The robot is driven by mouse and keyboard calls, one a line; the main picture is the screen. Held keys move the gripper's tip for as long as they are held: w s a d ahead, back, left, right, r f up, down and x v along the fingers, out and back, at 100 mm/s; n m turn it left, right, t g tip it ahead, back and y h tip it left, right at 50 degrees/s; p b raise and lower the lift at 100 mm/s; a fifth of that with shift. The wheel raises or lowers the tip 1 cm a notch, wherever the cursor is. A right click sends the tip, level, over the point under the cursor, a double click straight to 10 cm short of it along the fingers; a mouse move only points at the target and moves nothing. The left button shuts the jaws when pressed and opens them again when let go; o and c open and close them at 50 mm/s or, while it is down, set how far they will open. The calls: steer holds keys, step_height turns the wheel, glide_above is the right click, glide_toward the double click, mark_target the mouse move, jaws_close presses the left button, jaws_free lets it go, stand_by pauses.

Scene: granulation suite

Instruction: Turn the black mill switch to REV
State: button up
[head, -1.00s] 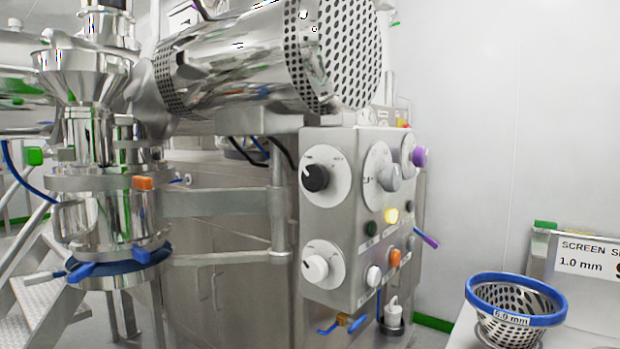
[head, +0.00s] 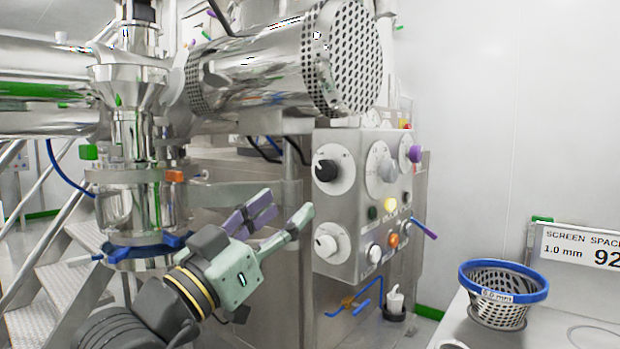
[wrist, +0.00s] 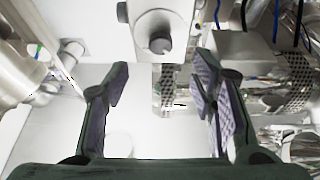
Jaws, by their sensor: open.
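The black mill switch (head: 326,170) is a dark round knob on a white dial, at the upper left of the steel control panel (head: 350,275) in the head view. Its markings are too small to read. My gripper (head: 284,214) is open and empty, in front of the panel's left side, below and left of the black switch and apart from it. In the wrist view my open fingers (wrist: 162,88) have nothing between them. A dial with a dark grey knob (wrist: 157,40) shows beyond them; I cannot tell which knob it is.
A white knob (head: 326,245) sits below the black one, with a grey knob (head: 387,170), a purple knob (head: 415,153) and several buttons to the right. A perforated steel drum (head: 300,65) overhangs the panel. A blue-rimmed screen basket (head: 503,290) stands at right.

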mark_target(323, 175)
steer(key=p+x, duration=0.3)
steer(key=x, duration=0.6)
steer(key=shift+r, duration=0.1)
steer(key=shift+w+d+r, duration=0.1)
steer(key=shift+w+d, duration=0.2)
steer(key=shift+w, duration=0.15)
steer(key=shift+c, duration=0.3)
steer(key=c, duration=1.1)
